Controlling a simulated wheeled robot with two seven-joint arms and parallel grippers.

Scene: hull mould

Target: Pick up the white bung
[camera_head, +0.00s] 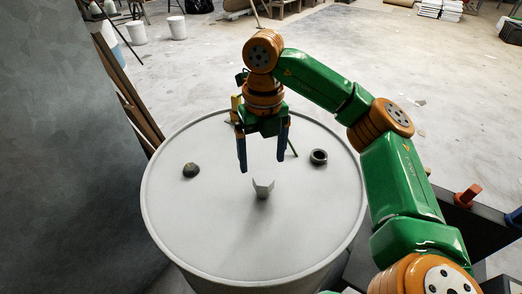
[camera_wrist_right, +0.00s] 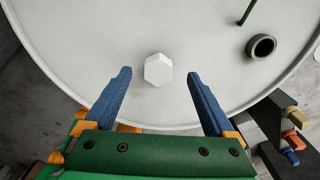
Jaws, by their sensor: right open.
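The white bung (camera_head: 263,189) is a small white piece with a hexagonal outline, standing near the middle of the round pale drum top (camera_head: 215,225). In the right wrist view the bung (camera_wrist_right: 158,69) shows between and slightly beyond the blue fingertips, with clear space on both sides. My right gripper (camera_head: 262,164) is open and empty, pointing down above and just behind the bung in the head view. Its two blue fingers also show in the wrist view (camera_wrist_right: 159,75). My left gripper is not in view.
A dark lump (camera_head: 191,170) lies left on the drum top, and a dark ring (camera_head: 319,157) lies right. A thin green rod (camera_wrist_right: 247,12) is near the ring. A dark surface with an orange piece (camera_head: 467,195) is at the right. The drum top's front is clear.

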